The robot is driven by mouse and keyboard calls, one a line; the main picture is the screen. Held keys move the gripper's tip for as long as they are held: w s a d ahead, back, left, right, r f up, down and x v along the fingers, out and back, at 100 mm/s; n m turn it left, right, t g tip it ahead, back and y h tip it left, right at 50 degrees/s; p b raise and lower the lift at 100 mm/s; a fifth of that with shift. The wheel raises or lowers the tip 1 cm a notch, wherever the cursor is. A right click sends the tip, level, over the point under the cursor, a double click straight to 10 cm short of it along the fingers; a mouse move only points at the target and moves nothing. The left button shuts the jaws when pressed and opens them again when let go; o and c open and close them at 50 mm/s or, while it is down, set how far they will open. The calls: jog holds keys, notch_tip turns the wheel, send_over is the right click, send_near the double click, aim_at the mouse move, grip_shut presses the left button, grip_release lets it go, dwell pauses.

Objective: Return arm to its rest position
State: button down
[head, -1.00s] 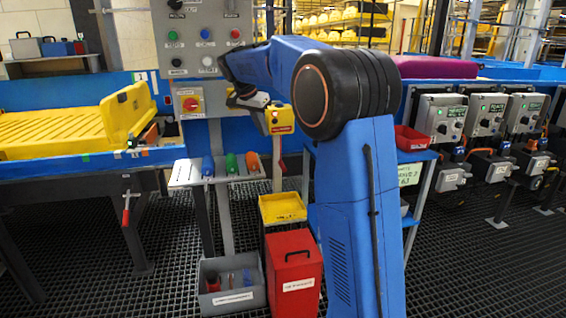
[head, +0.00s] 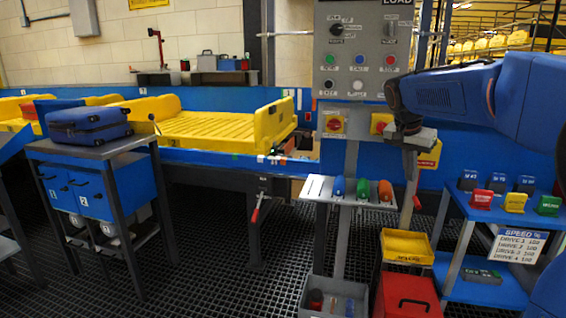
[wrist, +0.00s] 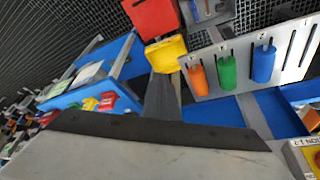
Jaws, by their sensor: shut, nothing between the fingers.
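My blue arm (head: 450,95) reaches in from the right in the head view. It bends down at a dark wrist in front of the grey control panel (head: 362,60). My gripper (wrist: 162,85) shows in the wrist view as a narrow dark shape beyond its pale body, shut and empty. In that view it overlaps the yellow bin (wrist: 166,52) in the picture; I cannot judge the distance. In the head view its fingers are hard to tell from the post behind.
A grey rack (head: 318,188) holds blue, green and orange handles. Below are a yellow bin (head: 407,247), red box (head: 410,296) and grey bin (head: 335,290). A blue shelf (head: 465,210) stands right. A suitcase (head: 88,122) lies on a table left; a yellow tray (head: 215,125) is on the conveyor.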

jog(key=s+a+f+n+y, duration=0.1)
jog(key=s+a+f+n, duration=0.2)
jog(key=s, duration=0.9)
jog(key=s+a+f+n+t+y, duration=0.1)
jog(key=s+a+f+n, duration=0.2)
jog(key=s+f, duration=0.5)
jog(key=s+a+f+n+t+y, duration=0.1)
jog(key=s+a+f+n, duration=0.2)
jog(key=s, duration=1.3)
notch_tip(320, 180, down, 3)
jog(key=shift+s+f+n, duration=0.15)
jog(key=shift+f+n, duration=0.05)
jog(key=shift+n, duration=0.2)
